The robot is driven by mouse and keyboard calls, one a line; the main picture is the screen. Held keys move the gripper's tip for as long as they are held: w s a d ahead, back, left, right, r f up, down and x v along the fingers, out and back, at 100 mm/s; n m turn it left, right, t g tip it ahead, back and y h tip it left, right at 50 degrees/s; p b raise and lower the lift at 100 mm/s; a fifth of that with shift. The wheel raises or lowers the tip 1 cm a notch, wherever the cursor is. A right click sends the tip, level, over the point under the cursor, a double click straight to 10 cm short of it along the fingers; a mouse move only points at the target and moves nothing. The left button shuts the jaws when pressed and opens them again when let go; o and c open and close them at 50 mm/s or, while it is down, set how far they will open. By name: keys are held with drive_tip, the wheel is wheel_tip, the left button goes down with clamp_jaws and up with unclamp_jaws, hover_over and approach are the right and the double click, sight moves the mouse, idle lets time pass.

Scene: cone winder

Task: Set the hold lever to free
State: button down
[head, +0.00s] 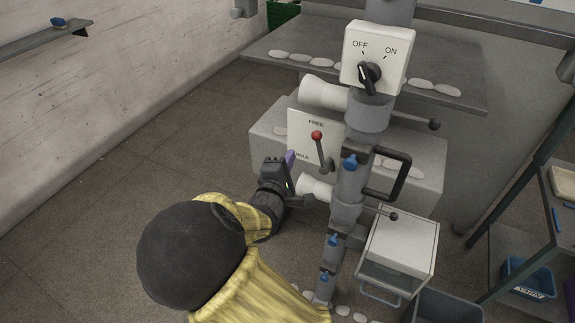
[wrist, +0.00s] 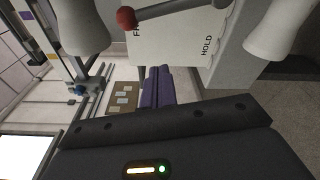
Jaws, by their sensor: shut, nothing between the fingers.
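The hold lever (head: 322,151) is a grey rod with a red ball knob, on a white plate (head: 302,131) marked FREE at the top and HOLD lower down. The rod points up, with the knob just below the word FREE. In the wrist view the red knob (wrist: 126,18) partly covers the FREE lettering, and HOLD is clear of the rod. My gripper (head: 290,159) is shut and empty, left of the lever and in front of the plate's lower left part. Its purple fingers (wrist: 157,86) appear apart from the lever.
White cones (head: 323,92) stick out above and below the plate. A grey post carries an OFF/ON switch box (head: 376,58), blue knobs and a dark loop handle (head: 402,174) right of the lever. A white-topped box (head: 402,243) stands lower right. Floor at left is clear.

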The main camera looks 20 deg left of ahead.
sight(320, 153)
drive_tip(key=w+d+p, duration=0.2)
drive_tip(key=w+d, duration=0.1)
drive_tip(key=w, duration=0.2)
drive_tip(key=shift+d+r, duration=0.3)
drive_tip(key=shift+r, duration=0.15)
drive_tip(key=shift+s, duration=0.1)
drive_tip(key=shift+p, duration=0.4)
